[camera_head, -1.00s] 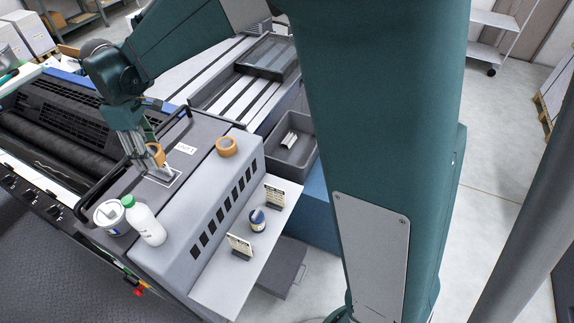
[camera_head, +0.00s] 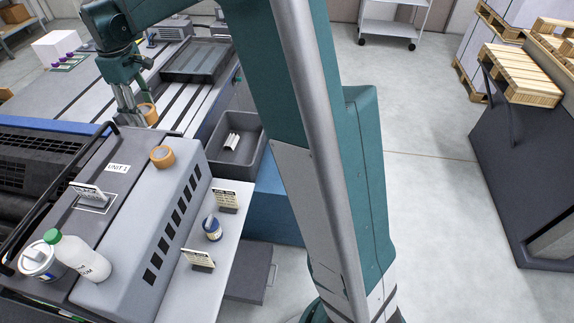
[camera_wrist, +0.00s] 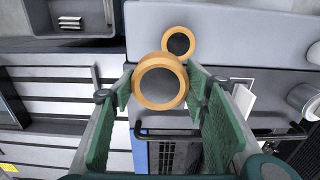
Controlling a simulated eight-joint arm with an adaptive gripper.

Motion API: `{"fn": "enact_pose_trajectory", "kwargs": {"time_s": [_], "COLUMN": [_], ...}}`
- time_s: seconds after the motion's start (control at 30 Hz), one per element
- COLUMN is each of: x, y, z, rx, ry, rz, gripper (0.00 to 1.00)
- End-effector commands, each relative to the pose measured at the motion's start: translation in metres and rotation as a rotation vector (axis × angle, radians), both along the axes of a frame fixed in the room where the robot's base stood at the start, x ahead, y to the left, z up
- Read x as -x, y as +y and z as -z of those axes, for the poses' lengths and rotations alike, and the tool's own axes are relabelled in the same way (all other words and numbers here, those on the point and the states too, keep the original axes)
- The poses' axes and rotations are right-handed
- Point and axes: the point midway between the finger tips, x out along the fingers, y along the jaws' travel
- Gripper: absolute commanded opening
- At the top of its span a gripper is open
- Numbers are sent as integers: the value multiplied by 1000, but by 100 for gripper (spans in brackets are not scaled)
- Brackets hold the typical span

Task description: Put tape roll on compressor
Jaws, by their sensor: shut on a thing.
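An orange tape roll (camera_head: 149,113) is held between the fingers of my gripper (camera_head: 133,117). In the wrist view, the roll (camera_wrist: 141,88) fills the gap between the green finger pads of my gripper (camera_wrist: 160,92). It is in the air near the far end of a grey vented housing (camera_head: 128,229), which may be the compressor. A second orange tape roll (camera_head: 162,157) lies flat on the housing's top near that far end. It also shows just beyond the held roll in the wrist view (camera_wrist: 179,29).
A white bottle with a green cap (camera_head: 84,258) and a white tub (camera_head: 41,262) stand at the near end. A grey bin (camera_head: 255,160) is to the right. A side shelf (camera_head: 226,250) holds signs and a small blue-and-white container (camera_head: 212,229).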

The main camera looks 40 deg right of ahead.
Motion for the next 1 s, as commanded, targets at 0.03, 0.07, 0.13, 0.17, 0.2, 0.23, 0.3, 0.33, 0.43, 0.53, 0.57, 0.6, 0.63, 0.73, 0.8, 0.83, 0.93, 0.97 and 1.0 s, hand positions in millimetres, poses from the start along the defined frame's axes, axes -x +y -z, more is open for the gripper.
{"fn": "enact_pose_trajectory", "kwargs": {"time_s": [0.03,0.07,0.13,0.17,0.2,0.23,0.3,0.33,0.43,0.53,0.57,0.6,0.63,0.73,0.8,0.83,0.93,0.97,1.0], "x": [-6,-9,-16,-19,-23,-25,-31,-33,-40,-46,-47,-49,-50,-54,-55,-56,-57,-57,-56], "y": [-16,-24,-44,-53,-64,-73,-93,-102,-132,-162,-171,-183,-192,-223,-245,-254,-285,-295,-307], "z": [3,3,3,3,2,2,2,3,2,2,3,2,2,2,2,2,2,2,2], "rx": [0,0,0,0,0,0,0,0,0,0,0,0,0,0,0,0,0,0,0], "ry": [0,0,0,0,0,0,0,0,0,0,0,0,0,0,0,0,0,0,0], "rz": [25,39,71,86,104,118,149,164,211,257,270,289,303,350,382,395,441,456,474], "gripper": [32,32,32,32,32,32,32,32,32,32,32,32,32,32,32,32,32,32,32]}}
